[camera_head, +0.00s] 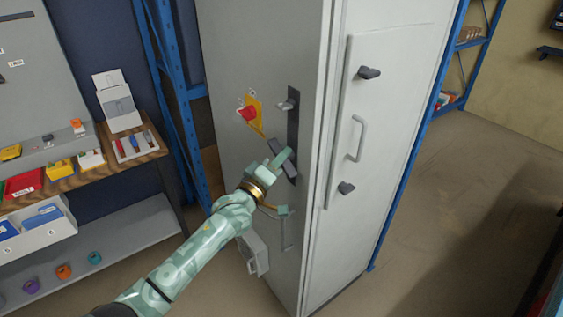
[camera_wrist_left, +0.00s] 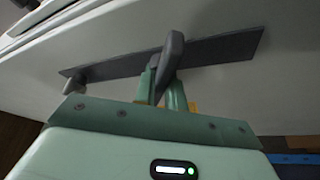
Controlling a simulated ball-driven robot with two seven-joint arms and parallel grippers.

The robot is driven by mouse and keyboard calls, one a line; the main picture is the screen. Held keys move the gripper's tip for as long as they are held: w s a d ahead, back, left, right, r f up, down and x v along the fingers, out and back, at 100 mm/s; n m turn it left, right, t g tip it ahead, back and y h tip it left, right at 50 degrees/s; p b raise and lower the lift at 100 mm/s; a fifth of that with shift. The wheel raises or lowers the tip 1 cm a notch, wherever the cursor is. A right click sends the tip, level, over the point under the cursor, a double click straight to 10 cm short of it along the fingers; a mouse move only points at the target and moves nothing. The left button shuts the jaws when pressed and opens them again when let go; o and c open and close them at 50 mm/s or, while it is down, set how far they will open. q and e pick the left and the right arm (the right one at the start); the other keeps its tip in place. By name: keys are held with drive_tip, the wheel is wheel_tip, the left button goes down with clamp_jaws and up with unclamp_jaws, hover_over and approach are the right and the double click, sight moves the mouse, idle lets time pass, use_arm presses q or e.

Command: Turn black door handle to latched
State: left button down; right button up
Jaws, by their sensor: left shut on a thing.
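The black door handle (camera_head: 290,172) is a dark lever on a long dark plate (camera_head: 293,119) on the grey cabinet's left face. It slants in the head view, its upper end to the left. My left gripper (camera_head: 283,157) is shut on it. In the left wrist view the handle (camera_wrist_left: 172,50) stands up between the green fingers (camera_wrist_left: 161,86), across the dark plate (camera_wrist_left: 225,47). The fingers hide part of the lever. My right gripper is not in view.
A small metal knob (camera_head: 286,105) sits higher on the plate, and a red knob (camera_head: 248,113) on a yellow backing is to its left. The white door on the right has a grey pull handle (camera_head: 357,138). A wooden shelf (camera_head: 120,160) with boxes stands left. Floor is clear at right.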

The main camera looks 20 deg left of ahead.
use_arm(q)
drive_tip(key=m+h+b, duration=0.1)
drive_tip(key=m, duration=0.1)
drive_tip(key=m+h+b, duration=0.1)
drive_tip(key=m, duration=0.2)
drive_tip(key=m+h+b, duration=0.1)
drive_tip(key=m+h, duration=0.1)
drive_tip(key=m, duration=0.1)
drive_tip(key=shift+f, duration=0.25)
drive_tip(key=m+h+b, duration=0.1)
drive_tip(key=m, duration=0.2)
drive_tip(key=shift+m+g+b, duration=0.3)
drive_tip(key=shift+m, duration=0.1)
drive_tip(key=shift+m+g+h+b, duration=0.5)
drive_tip(key=shift+m+h, duration=0.5)
drive_tip(key=shift+m, duration=0.9)
drive_tip(key=shift+r+m, duration=0.1)
drive_tip(key=shift+m, duration=0.3)
drive_tip(key=c, duration=1.5)
unclamp_jaws()
drive_tip(key=shift+r, duration=0.1)
drive_tip(key=shift+o, duration=0.2)
drive_tip(key=p+v, duration=0.1)
drive_tip(key=v, duration=1.5)
drive_tip(key=shift+a+f, duration=0.15)
drive_tip(key=shift+f, duration=0.1)
